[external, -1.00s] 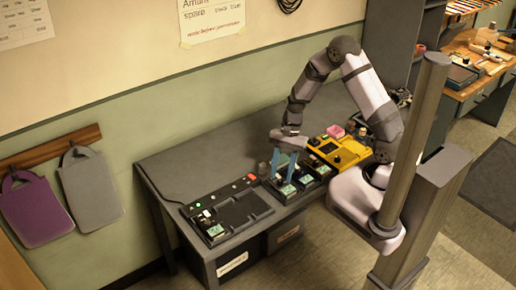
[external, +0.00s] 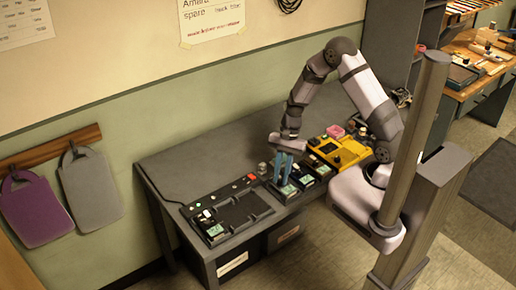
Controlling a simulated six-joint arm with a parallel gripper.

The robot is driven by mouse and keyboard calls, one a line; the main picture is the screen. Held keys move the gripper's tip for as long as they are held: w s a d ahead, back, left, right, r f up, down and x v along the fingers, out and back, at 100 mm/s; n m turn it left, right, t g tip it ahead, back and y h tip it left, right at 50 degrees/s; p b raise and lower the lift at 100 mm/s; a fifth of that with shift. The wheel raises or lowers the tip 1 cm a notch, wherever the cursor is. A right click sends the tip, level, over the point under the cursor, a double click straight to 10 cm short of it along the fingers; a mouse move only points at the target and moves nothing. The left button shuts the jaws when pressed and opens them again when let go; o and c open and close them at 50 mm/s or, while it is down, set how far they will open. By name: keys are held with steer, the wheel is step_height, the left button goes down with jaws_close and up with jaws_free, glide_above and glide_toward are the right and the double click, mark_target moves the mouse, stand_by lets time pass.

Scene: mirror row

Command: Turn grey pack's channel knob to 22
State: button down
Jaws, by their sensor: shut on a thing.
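Several small dark packs with pale green screens stand in a row on the bench. The nearest one, a dark grey pack (external: 288,192), sits under my gripper, just right of the charger tray. My gripper (external: 281,183) points down with its blue fingers close together at this pack's top, shut on what appears to be its channel knob. The knob is hidden between the fingers, and its setting is too small to read. Another pack (external: 305,181) stands just behind and to the right.
A black tray unit (external: 236,213) with small lights and a red button lies left of my gripper. The bench's back left (external: 190,155) is clear.

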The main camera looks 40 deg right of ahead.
steer(key=shift+w+n, duration=0.1)
steer(key=shift+n, duration=0.5)
steer(key=shift+w+a+n+g+h+p, duration=0.15)
steer(key=shift+n+g+h+p, duration=0.25)
steer(key=shift+n, duration=0.8)
steer(key=shift+a+n+g+h, duration=0.1)
steer(key=shift+n+g+h, duration=0.35)
steer(key=shift+n, duration=0.95)
steer(key=c, duration=1.6)
jaws_free()
steer(key=shift+c, duration=0.2)
steer(key=shift+b+v, duration=1.15)
steer(key=shift+v, duration=2.5)
